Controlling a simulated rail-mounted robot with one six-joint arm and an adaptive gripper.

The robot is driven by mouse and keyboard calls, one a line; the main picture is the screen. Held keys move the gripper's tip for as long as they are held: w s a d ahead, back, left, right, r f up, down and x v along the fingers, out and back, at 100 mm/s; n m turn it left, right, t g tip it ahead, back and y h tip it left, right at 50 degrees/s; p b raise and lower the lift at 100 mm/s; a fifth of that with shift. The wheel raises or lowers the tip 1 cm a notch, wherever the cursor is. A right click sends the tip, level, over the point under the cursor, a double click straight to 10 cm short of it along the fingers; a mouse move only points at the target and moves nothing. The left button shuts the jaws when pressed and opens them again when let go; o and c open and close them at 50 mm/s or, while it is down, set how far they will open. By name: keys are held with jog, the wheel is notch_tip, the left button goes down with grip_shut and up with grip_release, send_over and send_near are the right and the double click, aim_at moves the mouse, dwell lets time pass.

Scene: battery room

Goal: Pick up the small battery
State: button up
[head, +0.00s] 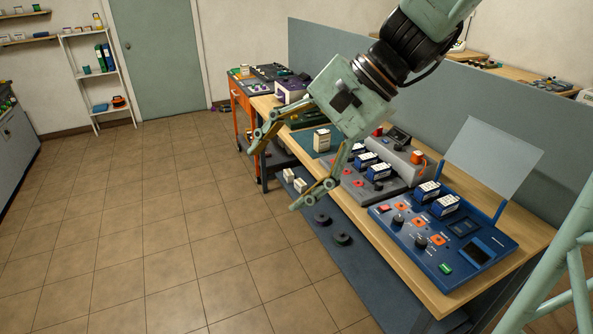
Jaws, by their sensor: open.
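My gripper (273,179) is open and empty in the head view, its fingers spread wide and pointing down and left, in front of the bench's left part. Several blue-and-white batteries are in view. Two sit on the blue charger panel (400,259) at right, one battery (428,191) beside another (444,206). Others sit on the grey charger (352,184), including a battery (379,172) near its front. A pale upright block (321,140) stands on a dark mat behind my gripper's fingers. I cannot tell which of these is the small battery.
The wooden bench (520,247) carries the chargers. A clear upright panel (492,160) stands behind the blue one. Small white boxes (300,186) and dark discs (343,240) lie on the lower shelf. An orange cart (240,116) stands beyond. The tiled floor at left is clear.

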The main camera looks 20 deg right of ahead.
jog(key=w+d+f+m+t+y, duration=0.1)
jog(key=w+d+f+m+t, duration=0.2)
jog(key=w+d+m, duration=0.6)
jog(key=m+t+h, duration=0.7)
jog(key=m+h, duration=0.1)
jog(key=m, duration=0.7)
send_near(383, 169)
jog(key=s, duration=0.2)
jog(key=shift+w+d+r, duration=0.15)
jog(key=shift+w, duration=0.15)
jog(key=shift+x, duration=4.2)
